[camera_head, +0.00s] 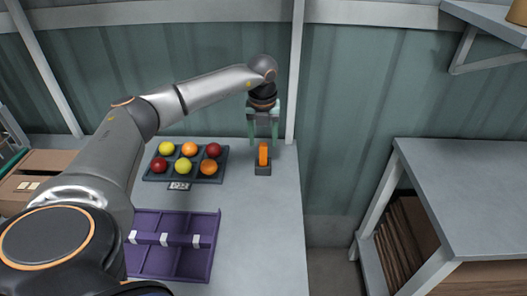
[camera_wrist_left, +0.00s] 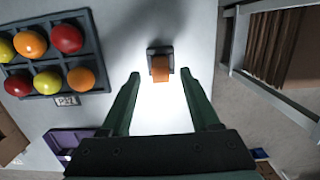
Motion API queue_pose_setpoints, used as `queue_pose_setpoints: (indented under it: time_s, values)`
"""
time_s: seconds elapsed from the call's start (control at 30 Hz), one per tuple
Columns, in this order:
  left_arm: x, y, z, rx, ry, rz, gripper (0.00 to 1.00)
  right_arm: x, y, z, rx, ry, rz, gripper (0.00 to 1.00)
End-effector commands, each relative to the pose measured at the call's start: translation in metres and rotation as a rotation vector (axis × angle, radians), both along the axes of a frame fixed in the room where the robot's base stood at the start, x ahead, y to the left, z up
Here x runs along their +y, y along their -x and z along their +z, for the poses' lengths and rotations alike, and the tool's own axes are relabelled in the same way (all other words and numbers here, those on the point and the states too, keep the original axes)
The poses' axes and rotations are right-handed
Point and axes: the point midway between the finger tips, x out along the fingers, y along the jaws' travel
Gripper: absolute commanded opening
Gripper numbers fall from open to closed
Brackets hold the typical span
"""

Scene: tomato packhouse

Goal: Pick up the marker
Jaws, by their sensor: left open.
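The marker appears to be the orange upright piece (camera_head: 263,154) standing in a small dark holder (camera_head: 263,170) near the right edge of the table. In the left wrist view the orange marker (camera_wrist_left: 161,68) sits in its dark holder (camera_wrist_left: 152,50), ahead of the fingertips and roughly centred between them. My left gripper (camera_head: 263,138) is open and empty, pointing down above the marker. Its two green fingers (camera_wrist_left: 160,78) stand apart on either side in the wrist view, not touching the marker. My right gripper is not in view.
A dark tray (camera_head: 196,157) of red, yellow and orange tomatoes lies left of the holder, with a small label (camera_head: 179,186) in front. A purple divided bin (camera_head: 217,228) stands nearer. A grey bench (camera_head: 470,185) is at right, across a gap. The table's front right is clear.

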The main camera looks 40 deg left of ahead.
Motion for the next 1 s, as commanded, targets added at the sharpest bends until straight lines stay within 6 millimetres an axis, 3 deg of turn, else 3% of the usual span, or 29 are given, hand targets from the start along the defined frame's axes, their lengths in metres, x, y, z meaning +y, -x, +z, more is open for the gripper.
queue_pose_setpoints:
  time_s: [0.3, 0.63, 1.0]
  values:
    - [0.0, 0.0, -0.044, 0.004, 0.0, -0.001, 0.62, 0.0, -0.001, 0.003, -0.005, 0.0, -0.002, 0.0]
    - [0.001, -0.001, -0.052, 0.002, 0.001, 0.0, 0.62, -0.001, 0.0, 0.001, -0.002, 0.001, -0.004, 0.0]
    - [0.001, -0.001, -0.051, 0.001, 0.0, 0.0, 0.22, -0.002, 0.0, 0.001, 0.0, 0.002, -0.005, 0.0]
